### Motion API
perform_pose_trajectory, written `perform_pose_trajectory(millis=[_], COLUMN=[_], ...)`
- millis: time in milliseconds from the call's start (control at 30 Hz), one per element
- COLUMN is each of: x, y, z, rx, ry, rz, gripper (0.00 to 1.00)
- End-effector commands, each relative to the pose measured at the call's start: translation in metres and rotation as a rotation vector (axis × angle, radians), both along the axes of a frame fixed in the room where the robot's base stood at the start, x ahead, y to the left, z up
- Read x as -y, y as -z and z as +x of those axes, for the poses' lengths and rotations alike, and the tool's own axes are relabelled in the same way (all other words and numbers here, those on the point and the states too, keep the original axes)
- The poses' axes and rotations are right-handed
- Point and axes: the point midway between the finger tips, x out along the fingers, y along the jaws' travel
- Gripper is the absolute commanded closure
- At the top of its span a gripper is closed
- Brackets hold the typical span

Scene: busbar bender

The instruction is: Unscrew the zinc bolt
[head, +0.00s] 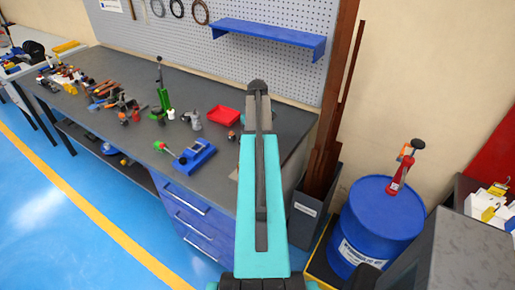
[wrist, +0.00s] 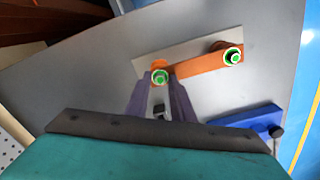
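In the wrist view, my gripper (wrist: 160,83) points down at an orange-copper bar (wrist: 203,66) lying on a pale plate (wrist: 190,45). A round bolt head with a green ring (wrist: 160,77) sits at the bar's left end, between my two fingertips. The fingers are close on both sides of it; I cannot tell whether they touch it. A second, similar green-ringed bolt head (wrist: 233,55) is at the bar's right end. I cannot tell by colour which bolt is zinc. In the head view my arm hides the bar, the bolts and my gripper.
In the head view, the grey workbench (head: 150,80) carries a blue vise-like device (head: 195,155), a red tray (head: 223,115) and several tools at left. A blue drum (head: 375,215) stands right of the bench.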

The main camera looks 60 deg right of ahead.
Motion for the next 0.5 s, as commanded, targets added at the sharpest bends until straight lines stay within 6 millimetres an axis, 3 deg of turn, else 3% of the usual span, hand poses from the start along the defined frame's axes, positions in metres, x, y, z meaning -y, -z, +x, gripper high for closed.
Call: perform_pose_trajectory(millis=[500], x=[-0.0001], y=[0.0], z=[0.0], rx=[0.0], ry=[0.092], rz=[0.0], gripper=[0.78])
